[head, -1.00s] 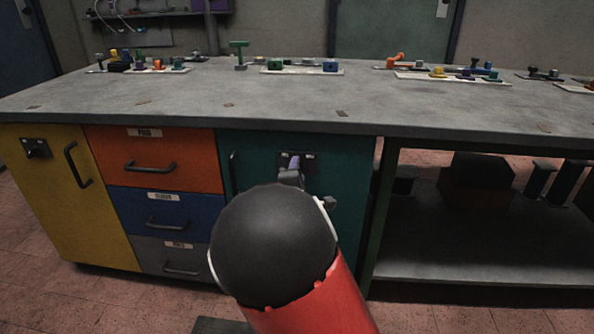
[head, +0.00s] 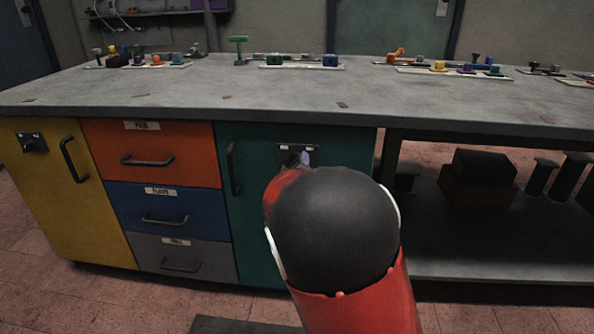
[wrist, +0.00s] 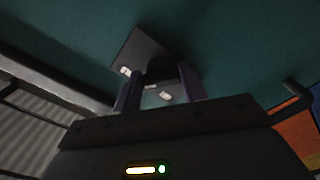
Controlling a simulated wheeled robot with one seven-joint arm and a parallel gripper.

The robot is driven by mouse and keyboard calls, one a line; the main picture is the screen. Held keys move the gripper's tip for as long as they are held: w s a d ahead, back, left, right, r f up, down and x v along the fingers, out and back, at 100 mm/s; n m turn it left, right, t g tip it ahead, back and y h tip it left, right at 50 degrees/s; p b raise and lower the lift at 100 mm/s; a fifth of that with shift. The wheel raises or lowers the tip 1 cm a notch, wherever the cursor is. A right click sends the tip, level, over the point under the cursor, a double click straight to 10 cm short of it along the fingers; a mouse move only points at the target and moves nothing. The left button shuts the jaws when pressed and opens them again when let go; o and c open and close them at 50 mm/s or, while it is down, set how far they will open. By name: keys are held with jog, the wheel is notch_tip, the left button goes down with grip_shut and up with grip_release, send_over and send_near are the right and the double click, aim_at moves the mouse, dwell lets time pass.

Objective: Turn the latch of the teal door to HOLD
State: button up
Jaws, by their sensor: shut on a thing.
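The teal door (head: 255,245) is closed in the front of the bench. Its latch (head: 284,150) is a dark plate with small pale labels, high on the door; my arm covers part of it in the head view. In the wrist view the latch plate (wrist: 142,48) appears tilted, with small unreadable labels. My gripper (wrist: 160,88) is at the plate, its two purple-grey fingers on either side of the dark latch handle and shut on it. The handle is in shadow, and I cannot tell which label it points to.
The teal door's bar handle (head: 233,170) is left of the latch. The orange drawer (head: 150,150) and yellow door (head: 62,220) are further left. An open shelf (head: 480,262) is to the right. The worktop (head: 215,95) overhangs above, with small parts along its back.

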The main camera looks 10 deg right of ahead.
jog(key=shift+f+m, duration=0.1)
jog(key=shift+m, duration=0.5)
jog(key=shift+b, duration=0.3)
jog(key=o, duration=1)
jog(key=v, duration=0.8)
jog(key=shift+p, duration=0.3)
jog(key=shift+w+d+m, duration=0.1)
jog(key=shift+d+m, duration=0.05)
jog(key=shift+m, duration=0.15)
